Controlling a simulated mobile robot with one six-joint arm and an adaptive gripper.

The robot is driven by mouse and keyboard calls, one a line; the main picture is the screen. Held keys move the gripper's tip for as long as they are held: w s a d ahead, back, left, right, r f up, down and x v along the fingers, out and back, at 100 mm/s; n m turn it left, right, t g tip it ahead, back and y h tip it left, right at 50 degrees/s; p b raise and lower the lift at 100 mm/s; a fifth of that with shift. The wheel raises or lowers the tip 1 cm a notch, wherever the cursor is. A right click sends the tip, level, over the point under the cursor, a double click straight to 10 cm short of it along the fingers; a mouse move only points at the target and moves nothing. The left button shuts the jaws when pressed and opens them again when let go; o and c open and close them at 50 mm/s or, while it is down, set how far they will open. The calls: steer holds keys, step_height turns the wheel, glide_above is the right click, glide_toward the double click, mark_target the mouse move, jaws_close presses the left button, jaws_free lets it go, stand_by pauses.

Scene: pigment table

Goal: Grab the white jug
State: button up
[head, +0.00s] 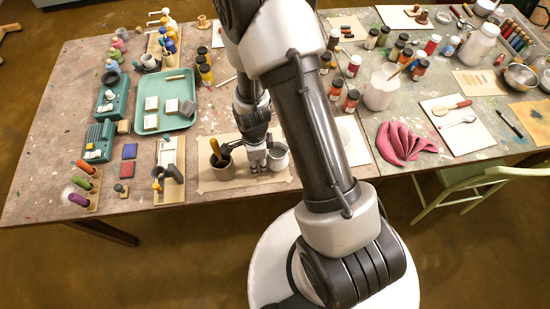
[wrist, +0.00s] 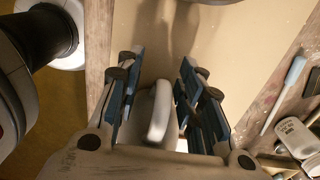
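A pale grey-white jug (head: 279,158) stands upright on the beige paper near the table's front edge. My gripper (head: 258,163) points down just left of it, between the jug and a grey mortar (head: 221,167) with a yellow-handled pestle. In the wrist view, my gripper (wrist: 158,95) is open, its blue-padded fingers on either side of a white upright piece (wrist: 159,112), which looks like the jug's handle. Small gaps show between the piece and the fingers. The rest of the jug is hard to make out there.
A larger white jug (head: 481,43) stands at the back right. A white pot (head: 381,92) with brushes stands right of my arm, with small jars around it. A teal tray (head: 188,115) lies behind to the left. A pink cloth (head: 404,142) lies near the front right.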

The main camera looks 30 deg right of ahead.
jaws_close()
stand_by(0.6)
